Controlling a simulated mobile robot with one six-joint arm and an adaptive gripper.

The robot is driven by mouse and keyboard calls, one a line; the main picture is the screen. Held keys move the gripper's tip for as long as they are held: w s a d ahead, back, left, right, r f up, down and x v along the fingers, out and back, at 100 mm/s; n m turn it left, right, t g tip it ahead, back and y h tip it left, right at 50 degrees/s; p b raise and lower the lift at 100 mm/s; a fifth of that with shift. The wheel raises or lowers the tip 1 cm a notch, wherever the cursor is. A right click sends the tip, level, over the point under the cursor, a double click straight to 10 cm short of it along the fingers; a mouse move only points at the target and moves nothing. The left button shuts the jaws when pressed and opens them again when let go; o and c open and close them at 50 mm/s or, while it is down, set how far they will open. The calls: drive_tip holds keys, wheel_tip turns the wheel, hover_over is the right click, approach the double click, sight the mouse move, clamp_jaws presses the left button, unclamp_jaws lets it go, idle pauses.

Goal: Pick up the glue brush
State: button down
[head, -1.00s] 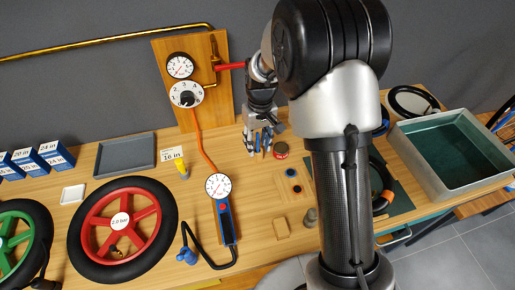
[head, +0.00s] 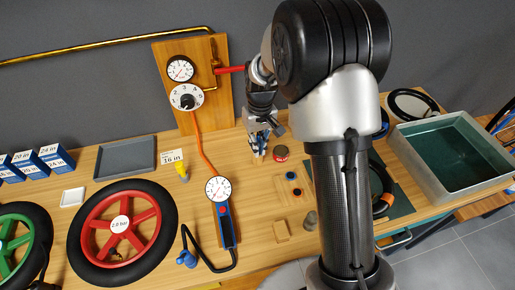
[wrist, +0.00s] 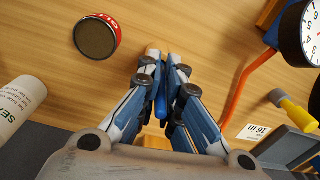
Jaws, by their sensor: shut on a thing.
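My gripper (wrist: 160,66) is shut, its blue and grey fingers closed together on the glue brush. In the wrist view, a slim blue piece of the brush (wrist: 161,102) shows between the fingers, and a small tan end shows past the fingertips. The fingers hide most of the brush. In the head view, my gripper (head: 259,152) is low over the workbench, just left of a red glue can (head: 280,152). The same can (wrist: 97,37) shows at the upper left of the wrist view, apart from the fingers. I cannot tell whether the brush touches the bench.
A white bottle (wrist: 18,108) stands close on the left in the wrist view. A wooden gauge board (head: 222,105) stands behind the bench, with an orange hose (head: 202,146) running down from it.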

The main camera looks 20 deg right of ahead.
wheel_tip(320, 180, up, 20)
drive_tip(key=p, duration=0.5)
idle(1.6)
